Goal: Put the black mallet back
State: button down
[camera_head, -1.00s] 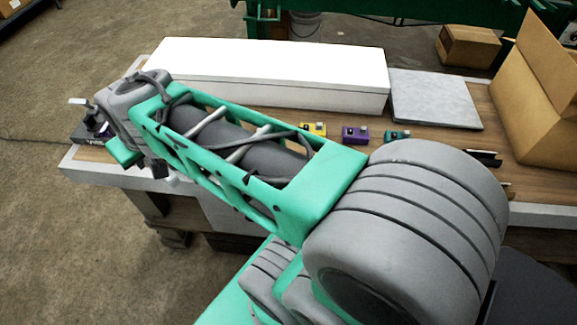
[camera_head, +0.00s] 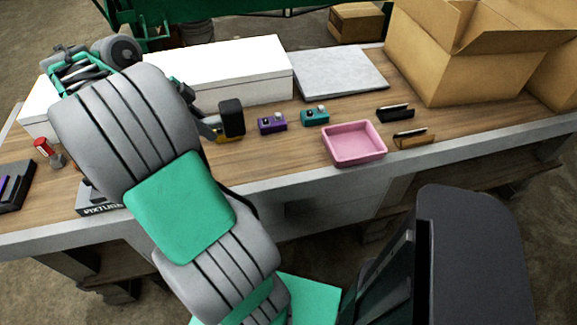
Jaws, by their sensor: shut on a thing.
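The black mallet (camera_head: 231,117) shows its dark block-shaped head just right of my upper arm, in front of a yellow device on the workbench. A short dark length runs left from the head toward my gripper (camera_head: 207,126). My gripper is mostly hidden behind my own arm, and only a small grey and dark part shows. It is shut on the mallet. Whether the mallet touches the bench is unclear. A black stand with white "FIXTURE" lettering (camera_head: 99,199) sits near the front edge, partly covered by my arm.
The workbench (camera_head: 290,160) also holds purple (camera_head: 272,122) and teal (camera_head: 314,115) devices, a pink tray (camera_head: 354,160), two small holders at right, a white box (camera_head: 240,75), a grey slab (camera_head: 340,75) and cardboard boxes (camera_head: 445,65). A red-headed object (camera_head: 44,148) and a black rack (camera_head: 14,187) stand left.

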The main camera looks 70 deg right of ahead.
jog(key=shift+s+m, duration=0.3)
jog(key=shift+s, duration=0.1)
jog(key=s+a+p, duration=0.4)
jog(key=s, duration=0.5)
jog(key=s+a+p, duration=0.3)
jog(key=s+a, duration=0.1)
jog(key=s, duration=0.5)
jog(key=p, duration=0.2)
send_over(275, 167)
jog(key=w+a, duration=0.1)
jog(key=shift+y, duration=0.3)
jog(key=f, duration=0.9)
jog(key=shift+w+a+f, duration=0.1)
jog(key=shift+w+f, duration=0.1)
jog(key=f, duration=0.1)
jog(key=f+p, duration=0.1)
jog(key=f, duration=0.1)
jog(key=shift+w+d+f, duration=0.1)
jog(key=shift+d+f, duration=0.1)
jog(key=shift+f, duration=0.05)
jog(key=shift+f+b, duration=0.3)
jog(key=c, duration=1.2)
grip_release()
